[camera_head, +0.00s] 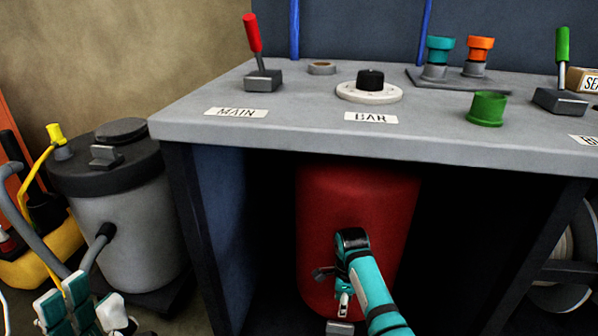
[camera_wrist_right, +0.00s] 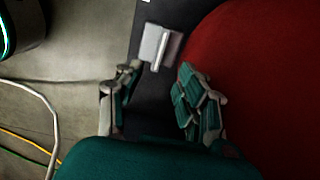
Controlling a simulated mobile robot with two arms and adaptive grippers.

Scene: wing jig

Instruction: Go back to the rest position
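My left gripper (camera_head: 92,304) shows at the bottom left of the head view, with teal-and-white fingers. Its fingers look spread, and nothing shows between them. My right arm comes up from the bottom of the head view in front of a red tank (camera_head: 320,210) under the bench. The right gripper (camera_head: 343,304) points downward there, small and partly hidden. In the right wrist view, the right gripper (camera_wrist_right: 155,80) has its fingers apart. A small grey block (camera_wrist_right: 158,45) lies beyond the fingertips, apart from them. The red tank fills the right side of that view.
The grey bench top (camera_head: 300,118) overhangs my right arm and carries a red lever (camera_head: 252,35), a dial (camera_head: 370,85) and a green lever (camera_head: 562,45). A grey canister (camera_head: 135,225) stands left of the bench. Cables (camera_wrist_right: 40,105) lie on the floor.

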